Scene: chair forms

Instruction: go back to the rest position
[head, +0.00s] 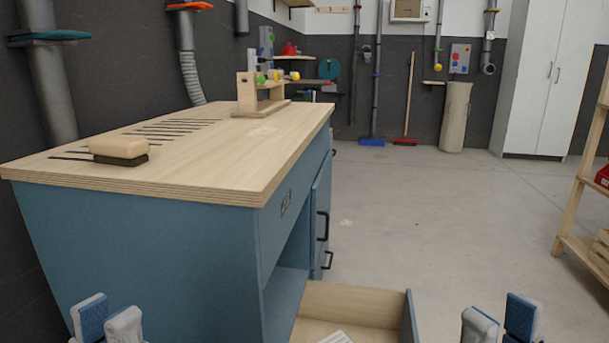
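My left gripper (106,320) shows at the bottom left, in front of the blue workbench's (150,240) near side. Its two fingers stand apart with a blue pad visible, and nothing is between them. My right gripper (500,322) shows at the bottom right, over the floor to the right of an open drawer (355,302). Its fingers are also apart and empty. The lower parts of both grippers are cut off by the picture's bottom edge.
The drawer sticks out of the workbench and holds a whitish item (336,337), partly cut off. A sanding block (119,150) and a wooden fixture (258,95) are on the bench top. A wooden shelf (573,205) stands at the right. The floor (440,210) between is clear.

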